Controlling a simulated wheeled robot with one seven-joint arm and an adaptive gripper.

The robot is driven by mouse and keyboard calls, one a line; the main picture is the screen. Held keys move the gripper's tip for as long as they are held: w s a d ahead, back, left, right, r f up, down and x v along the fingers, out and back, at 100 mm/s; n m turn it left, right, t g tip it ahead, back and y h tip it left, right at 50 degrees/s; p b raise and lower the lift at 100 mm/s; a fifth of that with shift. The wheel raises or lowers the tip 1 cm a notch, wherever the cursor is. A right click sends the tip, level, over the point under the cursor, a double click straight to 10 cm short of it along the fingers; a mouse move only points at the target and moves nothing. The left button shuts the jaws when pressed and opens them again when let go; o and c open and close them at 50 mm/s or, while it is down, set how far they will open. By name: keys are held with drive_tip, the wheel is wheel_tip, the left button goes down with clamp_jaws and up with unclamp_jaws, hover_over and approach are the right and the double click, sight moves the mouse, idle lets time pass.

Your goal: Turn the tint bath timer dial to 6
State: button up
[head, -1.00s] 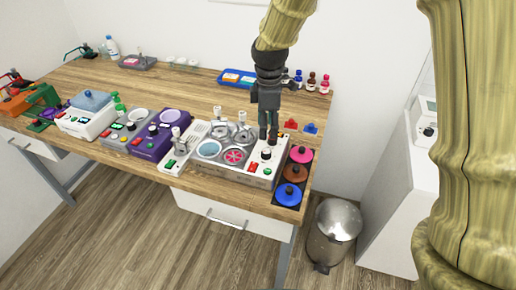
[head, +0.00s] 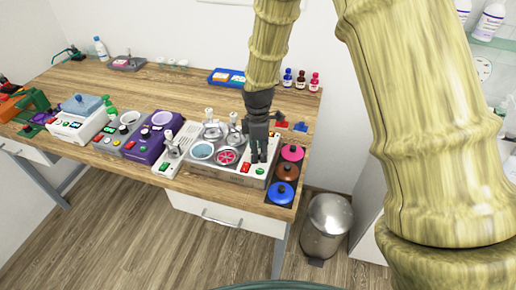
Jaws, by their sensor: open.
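The tint bath unit (head: 232,171) stands near the right front of the wooden bench, with round blue and pink baths in its top. Its white control panel carries a red display (head: 246,167) and a green button (head: 260,171). My gripper (head: 258,159) points down over this panel, its two dark fingers apart. The timer dial is hidden behind or between the fingers, so its setting cannot be read. I cannot tell whether the fingers touch it.
Pink, brown and blue lidded pots (head: 282,193) stand close on the right. A purple device (head: 152,145) and a white device (head: 178,150) stand to the left. Small bottles (head: 300,79) and a blue tray (head: 227,77) are behind. A metal bin (head: 326,222) stands on the floor.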

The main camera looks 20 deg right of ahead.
drive_tip(key=shift+f, duration=0.1)
drive_tip(key=c, duration=1.1)
drive_tip(key=shift+o, duration=0.2)
